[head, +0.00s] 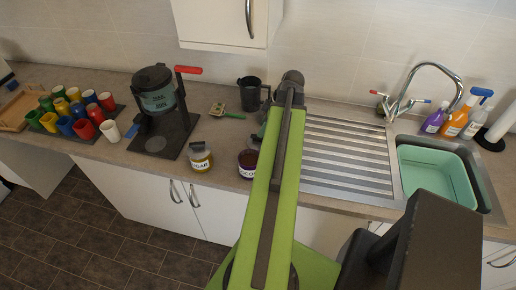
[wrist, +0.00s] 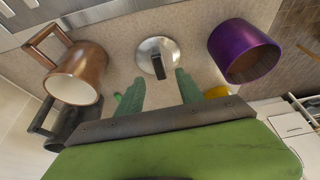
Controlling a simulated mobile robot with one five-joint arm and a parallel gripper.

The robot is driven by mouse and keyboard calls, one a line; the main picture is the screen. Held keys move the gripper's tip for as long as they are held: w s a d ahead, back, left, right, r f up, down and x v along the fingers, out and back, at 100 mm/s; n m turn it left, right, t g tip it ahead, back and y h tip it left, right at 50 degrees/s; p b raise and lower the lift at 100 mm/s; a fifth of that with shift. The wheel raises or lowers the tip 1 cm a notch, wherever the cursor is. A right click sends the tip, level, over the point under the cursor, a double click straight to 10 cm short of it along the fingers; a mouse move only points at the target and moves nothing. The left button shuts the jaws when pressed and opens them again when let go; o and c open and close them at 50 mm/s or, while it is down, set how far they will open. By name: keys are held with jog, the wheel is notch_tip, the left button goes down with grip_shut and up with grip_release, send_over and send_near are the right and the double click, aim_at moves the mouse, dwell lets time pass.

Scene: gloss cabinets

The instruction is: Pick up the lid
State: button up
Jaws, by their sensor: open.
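The lid (wrist: 158,58) is a round silver disc with a black knob, lying flat on the worktop in the wrist view. My gripper (wrist: 159,86) has its two green fingers apart, with nothing between them. The fingertips point towards the lid, one to each side of its near edge; I cannot tell their height above it. A purple jar (wrist: 245,52) lies to the right of the lid in the wrist view. The jar also shows, open-topped, in the head view (head: 246,170). There, my arm hides the lid.
A copper mug (wrist: 76,74) and a black mug (wrist: 72,122) are left in the wrist view. The sugar jar (head: 201,163) stands left of the purple jar in the head view. A coffee maker (head: 156,95) and several coloured cups are farther left; a sink (head: 432,176) is right.

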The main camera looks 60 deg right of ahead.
aim_at(258, 140)
jog(key=b+x, duration=0.4)
jog(key=x, duration=0.1)
jog(key=shift+f+b, duration=0.3)
jog(key=shift+b, duration=0.1)
jog(key=shift+r, duration=0.2)
jog(key=shift+c, duration=0.2)
grip_shut()
